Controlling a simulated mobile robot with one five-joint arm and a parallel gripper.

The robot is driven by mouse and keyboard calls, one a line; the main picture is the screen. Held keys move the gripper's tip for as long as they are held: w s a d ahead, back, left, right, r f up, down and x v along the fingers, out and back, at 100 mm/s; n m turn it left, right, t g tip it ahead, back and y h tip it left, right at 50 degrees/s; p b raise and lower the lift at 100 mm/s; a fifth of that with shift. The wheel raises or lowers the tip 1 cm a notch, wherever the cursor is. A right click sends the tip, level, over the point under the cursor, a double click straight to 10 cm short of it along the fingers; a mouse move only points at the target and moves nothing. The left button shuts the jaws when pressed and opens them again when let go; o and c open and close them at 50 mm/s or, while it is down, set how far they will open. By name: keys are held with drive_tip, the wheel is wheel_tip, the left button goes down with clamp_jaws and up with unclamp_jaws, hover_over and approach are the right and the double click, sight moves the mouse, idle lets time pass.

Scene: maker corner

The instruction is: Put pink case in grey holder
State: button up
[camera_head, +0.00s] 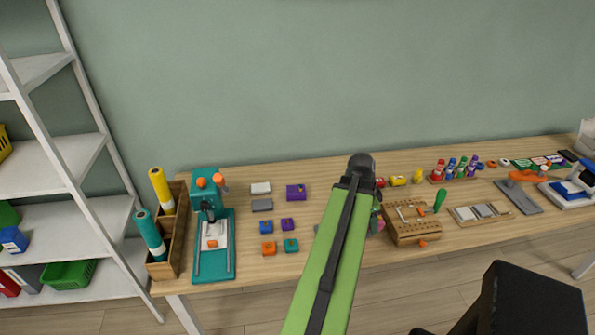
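A small grey block-like piece (262,205) lies on the left half of the table; it may be the grey holder, but its top is too small to make out. A pink bit (381,224) shows just right of my green arm, mostly hidden behind it; I cannot tell whether it is the pink case. My arm reaches up across the middle of the table to a dark rounded joint. My gripper does not show; the arm may hide it.
A white block (260,188), a purple box (296,191) and small coloured blocks lie near the grey piece. A teal press (207,235) stands left. A wooden block (410,222) and a bottle rack (454,174) stand right. Bare wood shows between the small blocks and my arm.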

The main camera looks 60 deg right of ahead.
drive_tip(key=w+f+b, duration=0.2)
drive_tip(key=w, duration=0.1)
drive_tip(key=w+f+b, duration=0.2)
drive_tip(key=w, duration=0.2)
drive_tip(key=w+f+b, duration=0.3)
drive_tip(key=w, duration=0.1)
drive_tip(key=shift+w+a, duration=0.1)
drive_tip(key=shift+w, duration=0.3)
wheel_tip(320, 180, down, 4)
drive_tip(key=b, duration=0.4)
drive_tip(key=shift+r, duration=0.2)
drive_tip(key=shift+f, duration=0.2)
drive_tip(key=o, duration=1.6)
